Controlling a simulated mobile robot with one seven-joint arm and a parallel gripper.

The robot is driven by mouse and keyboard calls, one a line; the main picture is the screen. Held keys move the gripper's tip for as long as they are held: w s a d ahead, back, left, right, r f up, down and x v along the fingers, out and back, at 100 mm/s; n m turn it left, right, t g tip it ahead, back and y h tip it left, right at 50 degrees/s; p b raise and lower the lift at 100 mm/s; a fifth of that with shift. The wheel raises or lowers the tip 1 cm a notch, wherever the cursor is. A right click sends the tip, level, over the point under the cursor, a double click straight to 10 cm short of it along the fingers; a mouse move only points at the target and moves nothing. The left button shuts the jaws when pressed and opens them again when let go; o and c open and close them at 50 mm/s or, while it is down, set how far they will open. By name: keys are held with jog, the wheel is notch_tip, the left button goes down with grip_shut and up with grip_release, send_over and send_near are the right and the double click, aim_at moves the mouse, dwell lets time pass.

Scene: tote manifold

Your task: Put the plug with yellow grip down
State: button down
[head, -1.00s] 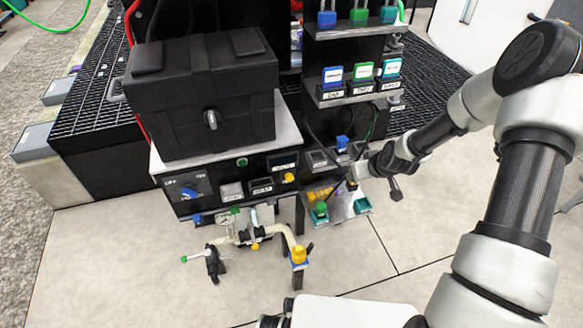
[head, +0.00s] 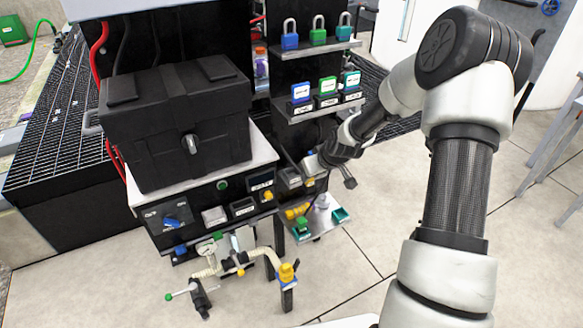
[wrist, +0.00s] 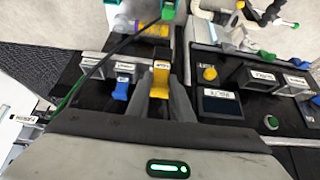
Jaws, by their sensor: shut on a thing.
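The plug with yellow grip (wrist: 160,80) stands between my two fingers in the wrist view, and my gripper (wrist: 162,98) is shut on it. A small labelled piece is at its far end; I cannot tell whether the plug is seated in a socket or clear of it. In the head view my gripper (head: 312,166) is close to the front of the panel, above the small metal shelf (head: 318,222). A bit of yellow (head: 310,182) shows just under the gripper. A blue-gripped plug (wrist: 121,90) sits left of my fingers in the wrist view.
The control box with a yellow button (wrist: 210,73) stands just right of my fingers. The small shelf holds green and teal pieces and a yellow item (head: 297,211). A black cable (wrist: 112,50) crosses near the gripper. A pipe manifold (head: 232,262) stands at the lower left.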

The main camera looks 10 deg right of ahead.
jog(key=shift+w+a+f+b, duration=0.45)
jog(key=shift+w+a+f, duration=0.15)
jog(key=shift+w, duration=1.2)
jog(key=shift+w+a+f+b, duration=0.4)
jog(key=shift+w+a+f, duration=0.2)
jog(key=shift+w, duration=1.2)
jog(key=shift+w+a+f+b, duration=0.5)
jog(key=shift+w+a, duration=0.1)
jog(key=shift+w, duration=1.2)
jog(key=shift+f, duration=0.1)
jog(key=shift+f, duration=0.15)
jog(key=c, duration=1.6)
grip_release()
